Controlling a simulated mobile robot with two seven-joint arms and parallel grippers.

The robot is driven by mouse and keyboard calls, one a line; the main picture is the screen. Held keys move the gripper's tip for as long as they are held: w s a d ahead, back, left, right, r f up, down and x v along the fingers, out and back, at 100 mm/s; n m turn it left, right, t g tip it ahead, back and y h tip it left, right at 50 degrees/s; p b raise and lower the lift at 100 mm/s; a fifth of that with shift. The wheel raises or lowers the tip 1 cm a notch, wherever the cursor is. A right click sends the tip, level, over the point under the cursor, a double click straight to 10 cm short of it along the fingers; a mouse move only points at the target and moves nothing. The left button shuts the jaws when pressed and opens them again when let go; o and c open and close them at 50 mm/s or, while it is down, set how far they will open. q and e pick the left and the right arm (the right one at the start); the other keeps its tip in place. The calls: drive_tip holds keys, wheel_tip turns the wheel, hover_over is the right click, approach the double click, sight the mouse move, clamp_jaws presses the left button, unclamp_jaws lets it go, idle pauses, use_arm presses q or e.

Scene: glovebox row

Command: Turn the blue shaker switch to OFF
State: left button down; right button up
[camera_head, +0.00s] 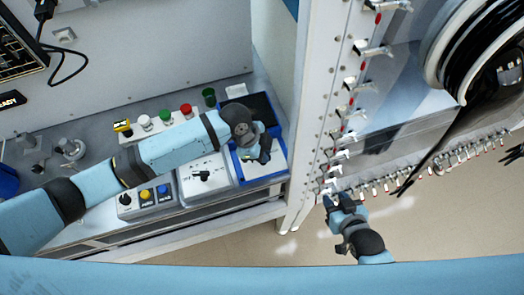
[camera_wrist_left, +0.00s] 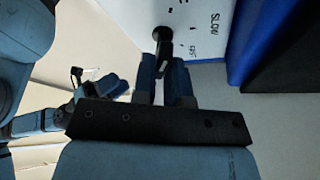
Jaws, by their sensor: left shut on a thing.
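The blue shaker (camera_head: 279,166) is a blue box with a white front panel, at the right end of the bench. In the left wrist view its white panel (camera_wrist_left: 200,48) carries the word SLOW and small marks. My left gripper (camera_head: 262,152) is over this panel, shut on the black switch knob (camera_wrist_left: 162,36). The fingers hide part of the knob, and its exact setting cannot be read. My right gripper (camera_head: 340,201) is low beside the white cabinet post, empty, with its fingers apart.
The white post (camera_head: 314,110) with clamps rises close to the right.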

use_arm(q)
drive_tip(key=c, duration=1.2)
unclamp_jaws()
drive_tip(key=shift+o, duration=0.2)
drive_tip(key=shift+r, duration=0.15)
drive_tip(key=shift+w+a+r, duration=0.1)
drive_tip(key=shift+a+r, duration=0.1)
drive_tip(key=shift+r, duration=0.1)
drive_tip(key=s+b+v, duration=0.1)
drive_tip(key=b+v, duration=0.1)
drive_tip(key=v, duration=1.1)
drive_tip(key=shift+w, duration=0.45)
